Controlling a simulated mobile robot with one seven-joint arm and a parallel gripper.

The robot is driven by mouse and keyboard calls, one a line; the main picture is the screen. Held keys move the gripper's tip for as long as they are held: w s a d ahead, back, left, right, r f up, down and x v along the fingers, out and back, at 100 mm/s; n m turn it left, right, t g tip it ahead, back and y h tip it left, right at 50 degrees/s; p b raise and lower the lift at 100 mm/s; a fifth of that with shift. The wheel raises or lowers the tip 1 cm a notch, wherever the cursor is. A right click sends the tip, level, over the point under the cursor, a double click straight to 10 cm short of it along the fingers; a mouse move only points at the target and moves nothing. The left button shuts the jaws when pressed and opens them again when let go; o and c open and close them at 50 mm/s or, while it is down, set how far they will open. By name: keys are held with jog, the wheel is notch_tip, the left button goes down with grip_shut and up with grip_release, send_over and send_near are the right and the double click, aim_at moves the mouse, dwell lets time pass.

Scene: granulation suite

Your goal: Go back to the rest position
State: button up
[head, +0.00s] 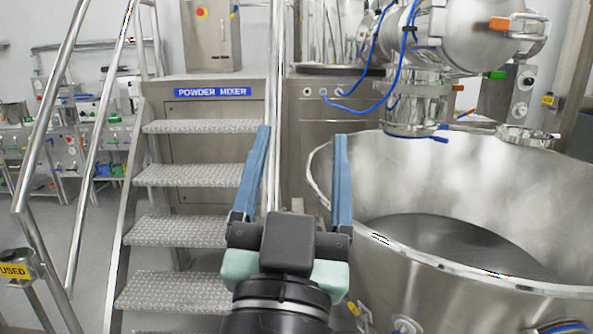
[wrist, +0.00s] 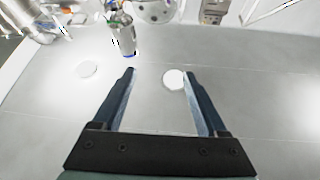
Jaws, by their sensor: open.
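My gripper (head: 301,135) is raised in the middle of the head view, its two blue fingers wide apart and pointing up in the picture. Nothing is between the fingers. In the head view it shows in front of the steps and just left of the large steel bowl. In the wrist view my gripper (wrist: 158,72) is also open and empty. Past its fingertips there is a pale grey surface with a round white spot (wrist: 174,79) and a fainter one to the left.
A large open steel bowl (head: 470,270) fills the right side. Metal steps (head: 190,176) with handrails (head: 100,110) lead up to the powder mixer (head: 212,93). A steel vessel with blue hoses (head: 405,60) hangs above the bowl. Equipment benches (head: 85,140) stand at the far left, with grey floor before them.

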jog(key=s+r+n+t+y, duration=0.35)
jog(key=s+r, duration=0.45)
jog(key=r, duration=0.5)
notch_tip(320, 180, up, 17)
jog(key=p, duration=1.7)
jog(key=shift+w+a+f+m+p, duration=0.2)
jog(key=shift+w+m+p, duration=0.15)
jog(key=shift+w, duration=0.05)
jog(key=shift+h, duration=0.25)
